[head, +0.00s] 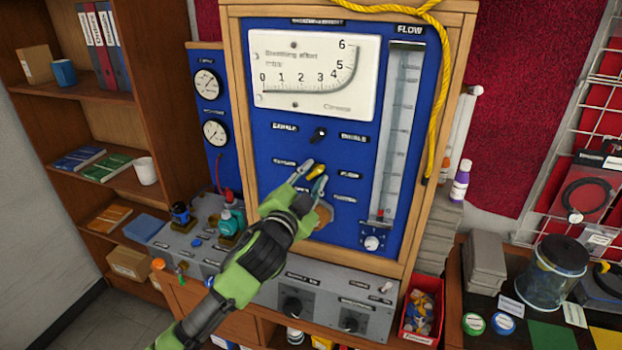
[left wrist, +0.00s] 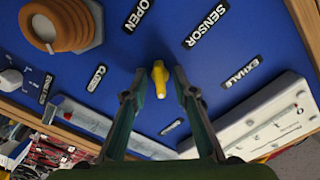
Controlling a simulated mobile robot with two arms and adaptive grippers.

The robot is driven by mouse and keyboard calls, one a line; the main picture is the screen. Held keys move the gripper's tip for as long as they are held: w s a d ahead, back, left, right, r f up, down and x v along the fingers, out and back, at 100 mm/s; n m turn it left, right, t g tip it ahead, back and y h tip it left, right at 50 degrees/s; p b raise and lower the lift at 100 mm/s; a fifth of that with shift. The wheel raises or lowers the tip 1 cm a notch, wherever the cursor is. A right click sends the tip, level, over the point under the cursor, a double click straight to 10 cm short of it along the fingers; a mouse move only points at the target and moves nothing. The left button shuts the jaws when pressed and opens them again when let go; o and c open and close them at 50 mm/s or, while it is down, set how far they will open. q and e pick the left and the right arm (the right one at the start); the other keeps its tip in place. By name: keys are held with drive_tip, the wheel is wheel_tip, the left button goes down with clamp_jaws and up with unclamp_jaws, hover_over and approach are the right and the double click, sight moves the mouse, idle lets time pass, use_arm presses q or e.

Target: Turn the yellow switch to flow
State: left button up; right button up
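The yellow switch (head: 316,171) sits on the blue panel (head: 262,190), between a label on its left and a label on its right. In the left wrist view the yellow switch (left wrist: 160,79) stands between the two fingertips, with the SENSOR label (left wrist: 205,26) to its upper right. My left gripper (head: 312,177) is open at the panel, one finger on each side of the switch. The left wrist view shows the open fingers (left wrist: 160,86) with a gap on both sides of the switch. My right gripper is in neither view.
A black switch (head: 319,134) sits just above, between EXHALE and INHALE. An orange-brown ribbed port (head: 324,213) lies just below, partly hidden by my gripper; it also shows in the left wrist view (left wrist: 62,22). A flow tube (head: 400,130) stands to the right, with a yellow rope (head: 437,100) beside it.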

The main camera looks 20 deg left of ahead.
use_arm(q)
drive_tip(key=s, duration=1.2)
drive_tip(key=shift+a, duration=0.2)
drive_tip(key=s+a+f+n+g+y, duration=0.15)
drive_tip(key=s+f+g, duration=0.3)
drive_tip(key=f, duration=0.45)
drive_tip(key=s+a+f+n+g, duration=0.1)
drive_tip(key=s+f+n+g, duration=0.3)
drive_tip(key=f, duration=0.5)
drive_tip(key=s+d+f+n+g+h, duration=0.1)
drive_tip(key=s+f+g, duration=0.2)
drive_tip(key=s+f, duration=0.5)
drive_tip(key=s+d+f+n+g, duration=0.1)
drive_tip(key=s+f+g, duration=0.25)
drive_tip(key=s, duration=0.85)
drive_tip(key=s+f+b, duration=0.3)
drive_tip(key=f+b, duration=0.5)
drive_tip(key=f, duration=2.8)
drive_tip(key=s+a+f+g+b, duration=0.1)
drive_tip(key=s+f+b, duration=0.2)
drive_tip(key=s+f, duration=0.5)
drive_tip(key=s+a+f+g+b, duration=0.1)
drive_tip(key=s+f+b, duration=0.2)
drive_tip(key=s+f, duration=0.5)
wheel_tip(320, 180, down, 5)
drive_tip(key=shift+s+a+f, duration=0.2)
drive_tip(key=shift+s+a, duration=0.1)
drive_tip(key=shift+s, duration=0.05)
